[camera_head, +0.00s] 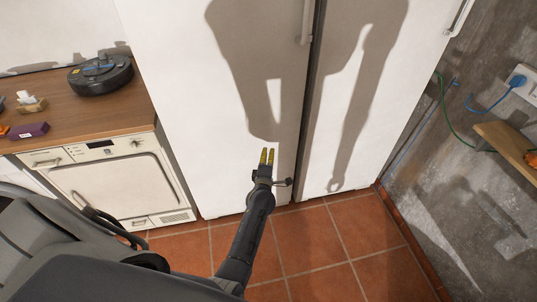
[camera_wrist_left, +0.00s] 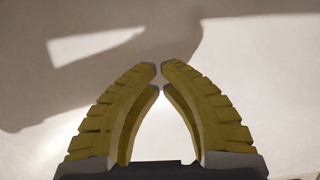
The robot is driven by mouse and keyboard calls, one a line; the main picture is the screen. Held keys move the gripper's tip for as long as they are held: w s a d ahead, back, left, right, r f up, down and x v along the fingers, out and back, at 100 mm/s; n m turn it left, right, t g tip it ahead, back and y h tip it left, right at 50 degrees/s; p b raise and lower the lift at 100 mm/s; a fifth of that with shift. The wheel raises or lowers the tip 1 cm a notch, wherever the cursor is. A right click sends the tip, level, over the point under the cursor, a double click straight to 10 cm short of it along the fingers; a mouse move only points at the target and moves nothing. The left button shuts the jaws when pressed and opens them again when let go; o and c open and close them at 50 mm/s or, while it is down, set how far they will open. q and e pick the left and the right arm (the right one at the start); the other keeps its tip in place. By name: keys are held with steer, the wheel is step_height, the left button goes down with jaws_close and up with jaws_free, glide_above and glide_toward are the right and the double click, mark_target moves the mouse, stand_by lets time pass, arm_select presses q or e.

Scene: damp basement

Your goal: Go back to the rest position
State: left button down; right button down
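My left gripper (camera_head: 267,156) has two yellow ridged fingers at the end of a dark arm. In the head view it points upward in the picture, in front of the tall white double-door cabinet or fridge (camera_head: 185,70). My right gripper is not in view.
A wooden counter (camera_head: 95,112) at the left carries a black robot vacuum (camera_head: 101,75), with a white appliance (camera_head: 122,185) below. A wooden shelf (camera_head: 508,146) and a socket (camera_head: 522,84) are on the concrete wall at the right. The tiled floor (camera_head: 310,240) is clear.

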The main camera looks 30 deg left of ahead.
arm_select(q)
steer(key=shift+s, duration=0.1)
stand_by(0.4)
steer(key=s+d+f+m+g+h, duration=0.1)
steer(key=d+f+m+h, duration=0.1)
steer(key=d+f+m, duration=0.4)
steer(key=s+d+f+m+g+h, duration=0.1)
steer(key=s+f+m+g+h, duration=0.1)
steer(key=f+m, duration=0.35)
steer(key=s+d+f+m+g+h, duration=0.1)
steer(key=s+d+f+m+g, duration=0.2)
steer(key=s+f, duration=0.7)
steer(key=s+d+f+m+g+h, duration=0.15)
steer(key=s+f+m, duration=0.25)
steer(key=s+f, duration=0.55)
steer(key=s+a+f+m+g, duration=0.1)
steer(key=s+f, duration=0.4)
steer(key=s, duration=0.8)
steer(key=s+a+f+m+g, duration=0.2)
steer(key=s+f, duration=0.4)
steer(key=s, duration=0.8)
steer(key=s+a+f+m+g, duration=0.1)
steer(key=s+f+m+g, duration=0.3)
steer(key=s, duration=0.9)
step_height(320, 180, down, 2)
steer(key=shift+s+a+f+g+y, duration=0.2)
steer(key=shift+a+g+y, duration=0.2)
steer(key=shift+g, duration=0.15)
